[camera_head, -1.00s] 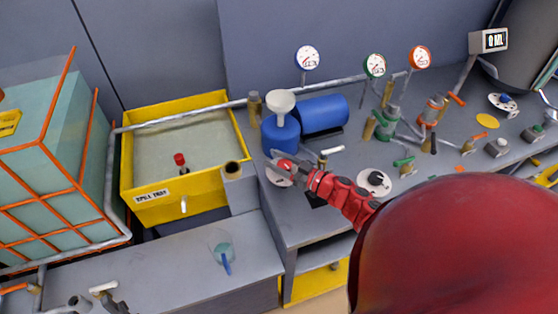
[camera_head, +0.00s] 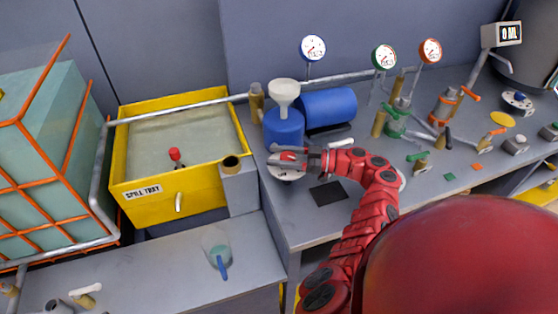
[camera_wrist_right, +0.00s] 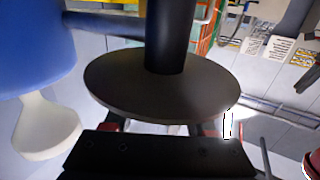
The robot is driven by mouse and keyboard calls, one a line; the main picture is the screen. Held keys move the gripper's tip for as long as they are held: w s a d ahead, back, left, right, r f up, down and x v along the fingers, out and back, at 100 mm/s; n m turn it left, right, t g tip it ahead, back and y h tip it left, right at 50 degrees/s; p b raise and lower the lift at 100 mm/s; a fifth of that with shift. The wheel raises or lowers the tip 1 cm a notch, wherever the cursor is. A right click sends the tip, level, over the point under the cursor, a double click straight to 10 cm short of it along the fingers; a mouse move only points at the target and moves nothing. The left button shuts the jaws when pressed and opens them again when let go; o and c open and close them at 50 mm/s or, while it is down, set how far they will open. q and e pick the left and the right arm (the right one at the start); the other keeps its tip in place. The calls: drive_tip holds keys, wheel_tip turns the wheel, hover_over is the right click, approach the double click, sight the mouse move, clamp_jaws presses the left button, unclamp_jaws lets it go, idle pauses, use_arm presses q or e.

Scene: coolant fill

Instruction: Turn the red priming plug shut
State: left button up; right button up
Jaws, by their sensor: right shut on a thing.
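The red plug (camera_head: 290,156) sits on a round pale disc (camera_head: 287,175) on the bench, in front of the blue tank with the white funnel. In the head view my right gripper (camera_head: 284,157) reaches in from the right, its fingers closed around the plug and hiding most of it. In the right wrist view a dark round disc (camera_wrist_right: 160,92) with a thick dark post (camera_wrist_right: 167,35) fills the middle. The fingertips and the plug cannot be made out there. My left gripper is not in view.
A blue tank (camera_head: 284,130) with a white funnel (camera_head: 284,93) stands close behind the gripper, a blue cylinder (camera_head: 328,108) beside it. A yellow spill tray (camera_head: 150,206) with a red-topped fitting (camera_head: 175,155) is left.

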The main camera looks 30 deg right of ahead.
drive_tip(key=shift+a+f, duration=0.15)
drive_tip(key=shift+f, duration=0.1)
idle(0.3)
drive_tip(key=o, duration=1.4)
drive_tip(key=shift+c, duration=0.2)
drive_tip(key=shift+r, duration=0.1)
drive_tip(key=s+a+r+p, duration=0.1)
drive_tip(key=s+a+r, duration=0.1)
drive_tip(key=s+a, duration=0.2)
drive_tip(key=s+a+r+p, duration=0.2)
drive_tip(key=s+a+r, duration=0.1)
drive_tip(key=s, duration=0.7)
drive_tip(key=shift+a, duration=0.35)
